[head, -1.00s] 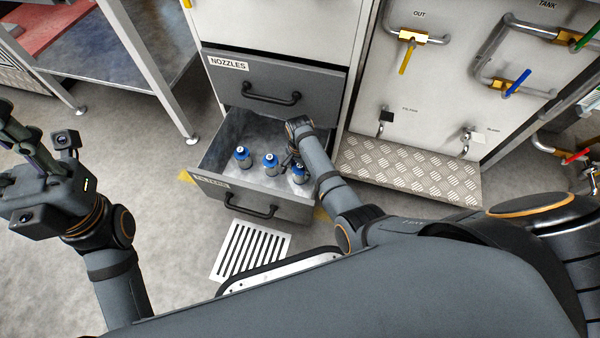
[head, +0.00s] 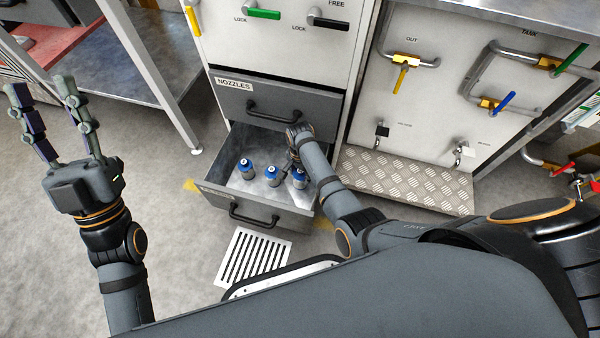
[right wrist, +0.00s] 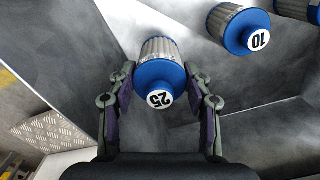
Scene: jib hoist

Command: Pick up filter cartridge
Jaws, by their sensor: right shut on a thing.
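Three filter cartridges with blue caps and pale ribbed bodies stand in the open lower drawer (head: 217,199). In the right wrist view my right gripper (right wrist: 160,92) is shut on the cartridge marked 25 (right wrist: 160,65), with a finger on each side of its blue cap. In the head view this cartridge (head: 299,178) is at the right of the row, partly behind my right arm. The cartridge marked 10 (right wrist: 238,27) stands beside it, and the third cartridge (head: 247,169) is at the left. My left gripper (head: 45,125) is open and empty over the floor at the left.
The closed NOZZLES drawer (head: 270,108) is directly above the open one. A tread-plate step (head: 405,180) and a panel with valves and pipes (head: 440,90) stand to the right. A metal bench (head: 150,65) is at the left. A floor grate (head: 253,257) lies in front.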

